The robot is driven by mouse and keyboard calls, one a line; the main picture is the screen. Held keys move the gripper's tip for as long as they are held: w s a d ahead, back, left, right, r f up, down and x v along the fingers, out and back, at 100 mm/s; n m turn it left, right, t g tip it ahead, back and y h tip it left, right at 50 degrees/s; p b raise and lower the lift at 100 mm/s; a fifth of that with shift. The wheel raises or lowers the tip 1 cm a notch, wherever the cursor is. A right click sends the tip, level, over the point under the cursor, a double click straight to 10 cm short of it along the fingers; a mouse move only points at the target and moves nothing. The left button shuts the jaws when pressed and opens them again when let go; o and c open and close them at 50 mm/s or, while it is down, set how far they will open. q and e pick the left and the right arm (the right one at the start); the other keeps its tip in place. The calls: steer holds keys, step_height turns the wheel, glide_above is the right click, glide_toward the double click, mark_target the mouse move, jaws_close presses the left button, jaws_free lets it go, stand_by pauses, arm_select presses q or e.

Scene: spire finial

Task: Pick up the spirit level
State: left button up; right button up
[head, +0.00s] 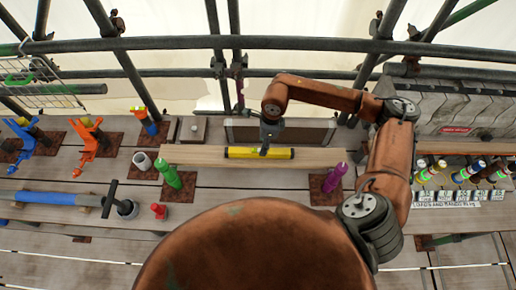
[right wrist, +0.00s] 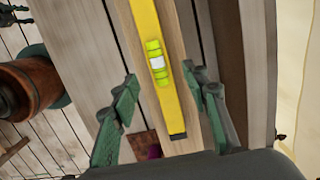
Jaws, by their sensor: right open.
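The spirit level (head: 240,153) is a yellow bar with dark ends, lying flat on a long light wooden plank in the head view. In the right wrist view the spirit level (right wrist: 146,32) runs between my fingers, with a bright green vial near its middle. My left gripper is not in view.
The plank (head: 325,157) lies between a green bottle-like object (head: 169,174) and a purple one (head: 335,177). A dark wooden box (head: 305,132) is just behind. Orange and blue stands are at left. Scaffold rails (head: 290,43) cross the back.

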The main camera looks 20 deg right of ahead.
mark_target(259, 150)
steer(key=shift+s+a+f, duration=0.15)
steer(key=shift+s+f, duration=0.05)
steer(key=shift+f, duration=0.1)
steer(key=f, duration=0.1)
steer(key=p, duration=0.1)
steer(key=w+a+f, duration=0.1)
steer(key=shift+f, duration=0.35)
steer(key=shift+s+f+p, duration=0.15)
steer(key=shift+f+p, duration=0.3)
steer(key=shift+f, duration=0.75)
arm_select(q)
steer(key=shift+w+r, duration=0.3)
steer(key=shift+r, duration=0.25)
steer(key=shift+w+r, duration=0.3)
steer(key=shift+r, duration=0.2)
arm_select(e)
steer(key=shift+w+f, duration=0.1)
steer(key=shift+w, duration=0.1)
steer(key=shift+c, duration=0.4)
steer(key=shift+s, duration=0.1)
steer(key=c, duration=0.6)
jaws_close()
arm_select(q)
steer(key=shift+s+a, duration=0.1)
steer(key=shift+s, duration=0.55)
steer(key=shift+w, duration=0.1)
